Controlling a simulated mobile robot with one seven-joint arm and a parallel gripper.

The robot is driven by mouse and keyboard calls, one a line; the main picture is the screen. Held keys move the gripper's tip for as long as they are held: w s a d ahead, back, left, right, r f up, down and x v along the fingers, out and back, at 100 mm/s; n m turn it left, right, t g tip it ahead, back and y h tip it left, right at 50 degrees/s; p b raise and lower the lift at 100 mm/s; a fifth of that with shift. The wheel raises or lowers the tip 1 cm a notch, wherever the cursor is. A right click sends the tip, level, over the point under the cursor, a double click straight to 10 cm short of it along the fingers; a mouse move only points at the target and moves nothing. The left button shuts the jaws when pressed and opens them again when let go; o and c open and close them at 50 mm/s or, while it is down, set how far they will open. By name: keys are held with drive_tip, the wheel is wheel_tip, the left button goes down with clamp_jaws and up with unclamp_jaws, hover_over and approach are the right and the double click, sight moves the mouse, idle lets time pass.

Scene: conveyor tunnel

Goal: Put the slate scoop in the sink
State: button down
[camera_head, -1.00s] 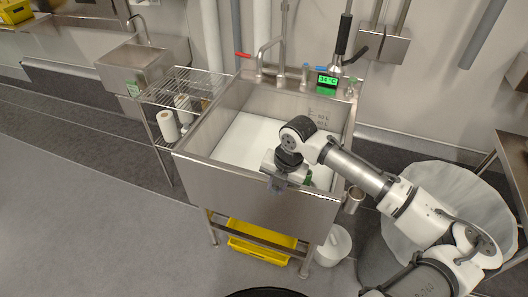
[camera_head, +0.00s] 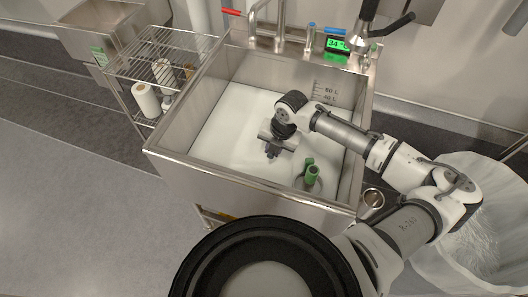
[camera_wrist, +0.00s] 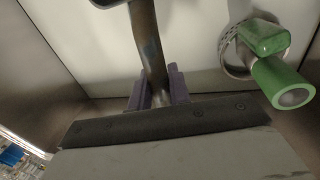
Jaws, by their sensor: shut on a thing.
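The slate scoop (camera_wrist: 148,45) shows in the wrist view as a dark grey-brown handle running up to the top edge; its far end is mostly cut off. My gripper (camera_wrist: 158,92) has its purple fingers shut on this handle. In the head view my gripper (camera_head: 272,150) is over the inside of the steel sink (camera_head: 250,182), above its pale whitish bottom. The sink rim surrounds it on all sides. In the head view the scoop is too small and hidden to make out. I cannot tell whether the scoop touches the sink bottom.
Green-handled items (camera_head: 311,175) stand in the sink, right of my gripper; a round metal basket (camera_wrist: 236,50) is beside the green handle. A tap (camera_head: 280,30) and a 34 °C display (camera_head: 337,45) are at the back. A wire rack (camera_head: 160,55) stands left. A lined bin is right.

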wheel_tip(320, 180, down, 19)
drive_tip(key=p, duration=0.3)
drive_tip(key=shift+s, duration=0.1)
drive_tip(key=shift+f, duration=0.25)
drive_tip(key=c, duration=1.3)
unclamp_jaws()
drive_tip(key=shift+r, duration=0.1)
drive_tip(key=shift+r, duration=0.15)
